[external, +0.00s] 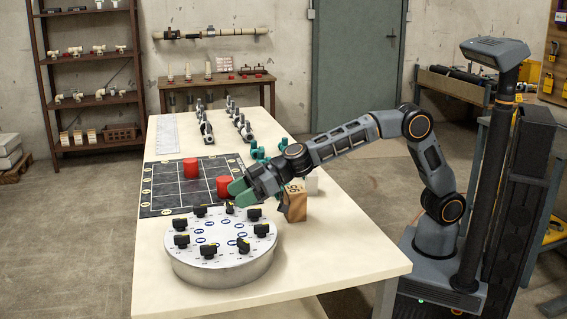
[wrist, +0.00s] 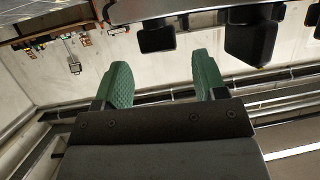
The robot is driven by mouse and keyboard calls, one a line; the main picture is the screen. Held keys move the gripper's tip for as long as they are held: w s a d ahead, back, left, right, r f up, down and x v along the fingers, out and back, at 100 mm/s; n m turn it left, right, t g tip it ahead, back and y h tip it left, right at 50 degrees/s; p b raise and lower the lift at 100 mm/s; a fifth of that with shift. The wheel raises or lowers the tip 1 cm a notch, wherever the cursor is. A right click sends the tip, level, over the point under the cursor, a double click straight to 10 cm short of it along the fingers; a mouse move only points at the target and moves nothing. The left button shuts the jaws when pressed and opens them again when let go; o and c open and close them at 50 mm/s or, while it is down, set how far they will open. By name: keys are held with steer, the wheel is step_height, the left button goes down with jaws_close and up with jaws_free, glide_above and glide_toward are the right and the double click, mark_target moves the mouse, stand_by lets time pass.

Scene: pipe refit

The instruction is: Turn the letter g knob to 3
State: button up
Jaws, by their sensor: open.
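A round grey dial panel (external: 222,268) stands at the near end of the table, with several black knobs around its top and blue marks inside the ring. The letters and numbers are too small to read, so I cannot tell which knob is g. My gripper (external: 238,187) is above the far edge of the panel, over a knob (external: 229,207) there. In the wrist view my gripper's green fingers (wrist: 163,85) are apart with nothing between them. A black knob (wrist: 157,38) and a larger dark knob (wrist: 251,40) show at the top, beyond the fingertips.
A black grid mat (external: 160,200) with red cylinders (external: 190,168) lies behind the panel. A wooden block (external: 295,203) stands right of my gripper. Teal and grey pipe parts (external: 240,124) lie farther back. The table's front right is clear.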

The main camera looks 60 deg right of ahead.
step_height(320, 180, up, 6)
steer(key=p, duration=0.3)
steer(key=shift+a+r, duration=0.1)
steer(key=a+r+n+g+h+p, duration=0.3)
steer(key=r+p, duration=0.5)
steer(key=p, duration=1)
steer(key=m+g+h+p, duration=0.2)
steer(key=m+g+h, duration=0.1)
steer(key=h, duration=0.1)
glide_toward(229, 202)
steer(key=p+x, duration=0.2)
steer(key=x, duration=0.7)
steer(key=shift+f, duration=0.2)
